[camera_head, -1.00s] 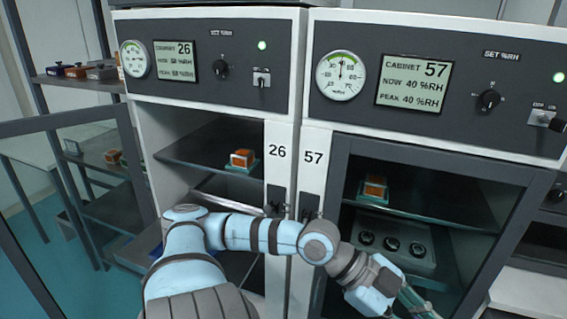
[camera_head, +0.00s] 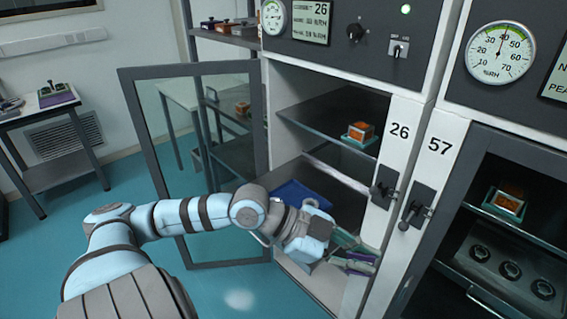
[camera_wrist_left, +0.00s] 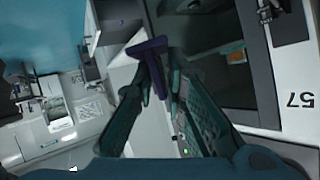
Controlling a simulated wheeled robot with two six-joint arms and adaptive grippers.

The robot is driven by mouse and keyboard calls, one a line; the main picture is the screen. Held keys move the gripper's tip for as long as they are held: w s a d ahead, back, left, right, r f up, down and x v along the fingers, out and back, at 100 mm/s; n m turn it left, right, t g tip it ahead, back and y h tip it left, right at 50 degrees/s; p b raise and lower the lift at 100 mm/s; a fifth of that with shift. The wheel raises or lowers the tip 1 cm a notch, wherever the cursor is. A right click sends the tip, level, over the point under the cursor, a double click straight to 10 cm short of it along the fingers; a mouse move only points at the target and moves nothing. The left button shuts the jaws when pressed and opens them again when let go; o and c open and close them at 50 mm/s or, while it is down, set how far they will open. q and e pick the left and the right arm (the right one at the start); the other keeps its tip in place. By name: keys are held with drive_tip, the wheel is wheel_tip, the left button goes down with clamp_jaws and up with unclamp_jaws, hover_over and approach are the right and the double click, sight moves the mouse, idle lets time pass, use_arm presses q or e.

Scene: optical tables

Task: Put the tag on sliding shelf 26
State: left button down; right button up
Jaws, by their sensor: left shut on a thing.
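My left gripper (camera_head: 352,252) is shut on a purple T-shaped piece, which I take to be the tag (camera_wrist_left: 152,58). In the left wrist view the piece sits between the fingertips (camera_wrist_left: 158,88). In the head view the gripper is at the lower front of open cabinet 26 (camera_head: 397,170), with purple showing at its fingers. Inside are an upper dark shelf (camera_head: 310,115) and a lower level with a blue tray (camera_head: 300,196). A pale bar (camera_head: 340,172) crosses between them. I cannot tell which part is the sliding shelf. My right gripper is out of view.
The open glass door (camera_head: 128,100) of cabinet 26 stands to the left, behind my arm. An orange box (camera_head: 360,130) sits on the upper shelf. Cabinet 57 (camera_head: 440,175) is closed at right, with latch handles (camera_head: 416,208) projecting between the cabinets.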

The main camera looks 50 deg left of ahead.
use_arm(q)
drive_tip(key=w+a+f+n+t+y, duration=0.25)
drive_tip(key=w+a+n+y, duration=0.35)
drive_tip(key=w+a, duration=0.4)
drive_tip(key=w+a+f+n+t+y, duration=0.2)
drive_tip(key=w+a+f+n+y, duration=0.45)
drive_tip(key=a, duration=0.65)
drive_tip(key=shift+m+h, duration=0.25)
drive_tip(key=shift+m, duration=0.4)
drive_tip(key=f+b, duration=0.2)
drive_tip(key=f, duration=0.3)
drive_tip(key=f+b, duration=0.2)
drive_tip(key=f, duration=0.4)
drive_tip(key=w+f+b, duration=0.1)
drive_tip(key=f+b, duration=0.1)
drive_tip(key=f, duration=0.4)
drive_tip(key=shift+r, duration=0.1)
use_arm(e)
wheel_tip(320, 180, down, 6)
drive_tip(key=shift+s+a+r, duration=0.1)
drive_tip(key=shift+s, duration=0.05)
use_arm(q)
drive_tip(key=c, duration=2)
unclamp_jaws()
drive_tip(key=o, duration=0.4)
drive_tip(key=shift+c, duration=0.2)
